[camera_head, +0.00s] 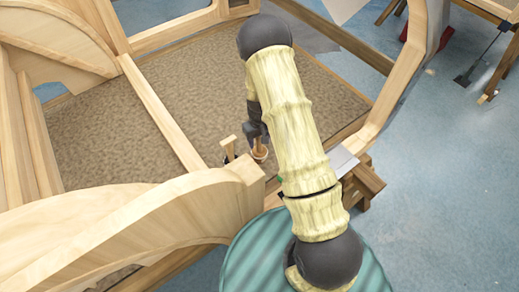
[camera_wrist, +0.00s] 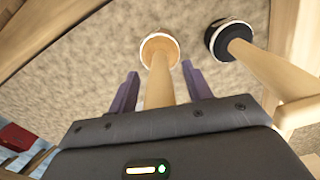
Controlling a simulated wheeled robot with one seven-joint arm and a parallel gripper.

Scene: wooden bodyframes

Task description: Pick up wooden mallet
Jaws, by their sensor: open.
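The wooden mallet (camera_wrist: 158,88) has a pale handle and a round wooden head with a light rim, at the upper middle of the wrist view. My gripper (camera_wrist: 160,72) is open, with one purple finger on each side of the handle. Gaps show between the handle and both fingers. In the head view the mallet (camera_head: 260,153) stands head down on the brown floor panel, just below my gripper (camera_head: 258,140); its handle is largely hidden by my gripper.
A second mallet with a black head (camera_wrist: 228,38) and wooden handle stands close to the right in the wrist view; it shows left of my gripper in the head view (camera_head: 229,146). Wooden frame beams (camera_head: 165,115) surround the brown panel (camera_head: 110,140).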

